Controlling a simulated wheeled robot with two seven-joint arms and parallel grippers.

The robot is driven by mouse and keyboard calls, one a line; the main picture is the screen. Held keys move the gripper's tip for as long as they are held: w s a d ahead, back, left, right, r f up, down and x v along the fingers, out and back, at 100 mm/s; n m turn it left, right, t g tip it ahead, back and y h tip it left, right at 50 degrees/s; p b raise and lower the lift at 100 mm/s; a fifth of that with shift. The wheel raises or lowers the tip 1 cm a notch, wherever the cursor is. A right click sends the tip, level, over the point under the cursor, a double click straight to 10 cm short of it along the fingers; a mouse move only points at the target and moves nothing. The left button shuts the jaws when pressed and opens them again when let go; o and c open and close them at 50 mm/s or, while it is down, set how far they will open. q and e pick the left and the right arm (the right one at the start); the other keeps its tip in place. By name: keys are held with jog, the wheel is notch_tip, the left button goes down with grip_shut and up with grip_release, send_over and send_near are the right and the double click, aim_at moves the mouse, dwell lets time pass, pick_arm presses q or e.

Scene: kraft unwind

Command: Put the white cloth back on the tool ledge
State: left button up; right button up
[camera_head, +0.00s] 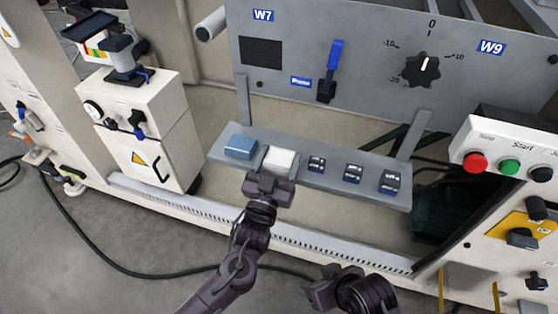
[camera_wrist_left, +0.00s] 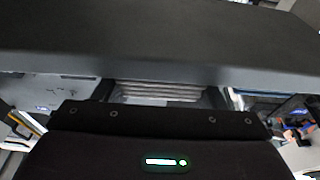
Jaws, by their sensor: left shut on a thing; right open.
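The white cloth (camera_head: 280,157) is a small folded block, seen over the grey tool ledge (camera_head: 225,158) in the head view. My left gripper (camera_head: 277,166) is shut on it, with fingers on its left and right sides. I cannot tell whether the cloth touches the ledge. In the left wrist view, pale folded layers of the cloth (camera_wrist_left: 158,92) show between dark gripper parts; the rest is hidden. My right gripper (camera_head: 318,292) is open and empty, low in the head view, in front of the machine and apart from the ledge.
Several dark blue-grey blocks (camera_head: 353,172) sit along the ledge to the right. A grey panel with a blue-handled lever (camera_head: 333,62) and a dial (camera_head: 423,69) stands behind the ledge.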

pick_arm(q)
jog(key=o, duration=0.5)
jog(key=shift+f, duration=0.1)
jog(key=o, duration=0.5)
